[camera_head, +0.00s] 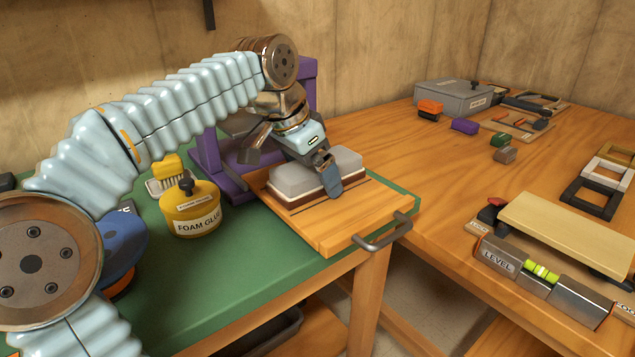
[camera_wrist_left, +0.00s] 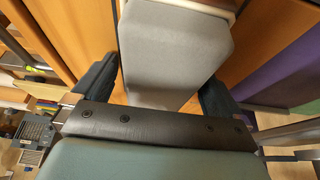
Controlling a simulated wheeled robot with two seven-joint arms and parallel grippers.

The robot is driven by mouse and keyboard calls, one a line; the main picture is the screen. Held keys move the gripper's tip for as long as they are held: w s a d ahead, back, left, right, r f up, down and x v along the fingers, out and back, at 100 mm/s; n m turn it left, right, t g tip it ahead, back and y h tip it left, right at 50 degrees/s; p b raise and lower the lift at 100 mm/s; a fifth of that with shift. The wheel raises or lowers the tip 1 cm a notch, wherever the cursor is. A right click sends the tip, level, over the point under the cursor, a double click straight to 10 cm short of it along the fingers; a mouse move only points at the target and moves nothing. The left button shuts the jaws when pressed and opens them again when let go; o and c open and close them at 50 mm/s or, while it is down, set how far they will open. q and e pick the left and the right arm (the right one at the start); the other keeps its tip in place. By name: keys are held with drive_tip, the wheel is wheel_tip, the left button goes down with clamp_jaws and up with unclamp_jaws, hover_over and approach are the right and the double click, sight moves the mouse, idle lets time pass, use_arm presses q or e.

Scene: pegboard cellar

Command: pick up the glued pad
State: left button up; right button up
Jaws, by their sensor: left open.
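The glued pad (camera_head: 296,178), a grey block on a thin brown and white base, lies on the wooden board (camera_head: 335,228) on the green bench top. My left gripper (camera_head: 327,176) is at the pad's right end, pointing down, with one dark finger in front of it. The far finger is mostly hidden in the head view. In the left wrist view the grey pad (camera_wrist_left: 172,50) lies between the two spread fingers of my open left gripper (camera_wrist_left: 155,88). I see no grip closed on it. My right gripper is not in view.
A yellow foam glue pot (camera_head: 193,210) and a yellow brush (camera_head: 166,172) stand left of the board. A purple frame (camera_head: 208,160) rises behind it. The board has a metal handle (camera_head: 384,234). The wooden table at right holds a level (camera_head: 541,272) and a grey toolbox (camera_head: 455,98).

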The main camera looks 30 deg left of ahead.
use_arm(q)
drive_tip(key=shift+c, duration=0.3)
drive_tip(key=c, duration=1)
drive_tip(key=shift+r, duration=0.2)
